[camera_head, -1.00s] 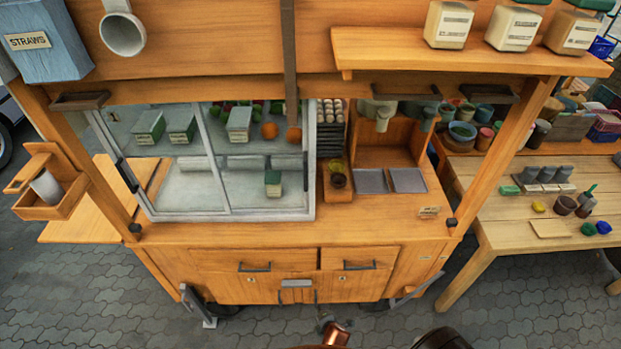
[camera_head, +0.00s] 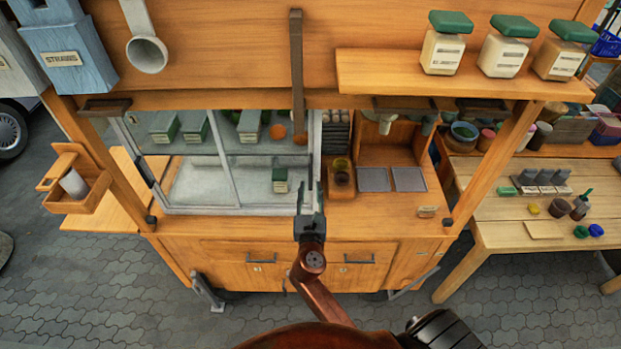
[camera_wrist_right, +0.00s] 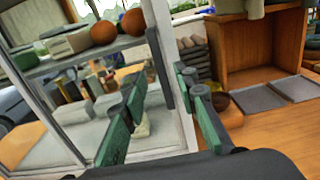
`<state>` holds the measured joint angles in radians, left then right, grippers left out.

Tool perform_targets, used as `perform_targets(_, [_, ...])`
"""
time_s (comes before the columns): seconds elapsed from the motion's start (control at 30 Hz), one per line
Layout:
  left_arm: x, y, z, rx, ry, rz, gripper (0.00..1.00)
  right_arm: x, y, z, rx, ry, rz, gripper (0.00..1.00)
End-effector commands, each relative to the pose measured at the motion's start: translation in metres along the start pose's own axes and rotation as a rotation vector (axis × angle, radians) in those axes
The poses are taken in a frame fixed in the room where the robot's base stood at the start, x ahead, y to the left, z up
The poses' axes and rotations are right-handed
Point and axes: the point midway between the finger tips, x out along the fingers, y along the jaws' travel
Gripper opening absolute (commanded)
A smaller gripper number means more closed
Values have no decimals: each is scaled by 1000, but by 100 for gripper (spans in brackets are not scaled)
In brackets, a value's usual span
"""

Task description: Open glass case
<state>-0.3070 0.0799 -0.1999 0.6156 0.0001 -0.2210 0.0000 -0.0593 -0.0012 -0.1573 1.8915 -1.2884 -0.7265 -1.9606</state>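The glass case (camera_head: 224,172) stands on the left part of the wooden cart's counter, with a pale frame and sliding-looking panes that look closed. A dark handle (camera_head: 147,171) is on its left side. Another dark vertical handle (camera_wrist_right: 159,68) is on the right edge of the front in the wrist view. My right gripper (camera_head: 310,182) is in front of the case's right edge. In the wrist view the right gripper (camera_wrist_right: 160,82) has its green-padded fingers apart, with the handle showing between their tips. I cannot tell whether they touch it. My left gripper is out of view.
Inside the case are green-and-white boxes (camera_head: 249,125) and orange balls (camera_head: 278,131). Right of it are a small wooden box (camera_head: 341,180) and metal trays (camera_head: 374,180) on the counter. A shelf with jars (camera_head: 503,45) overhangs at upper right. A side table (camera_head: 515,210) stands right.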

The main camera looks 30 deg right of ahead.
Motion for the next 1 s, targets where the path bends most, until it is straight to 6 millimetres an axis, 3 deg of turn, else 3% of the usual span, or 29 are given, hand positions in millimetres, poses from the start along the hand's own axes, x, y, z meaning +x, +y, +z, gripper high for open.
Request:
perform_targets(0.1, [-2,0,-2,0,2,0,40,21,1,1,1,-1,2,28])
perform_targets(0.3, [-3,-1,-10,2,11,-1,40,43,1,0,2,1,1,28])
perform_targets(0.67, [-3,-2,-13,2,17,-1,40,49,1,-1,4,1,2,28])
perform_targets(1.0, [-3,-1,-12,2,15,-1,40,49,1,-1,4,2,2,5])
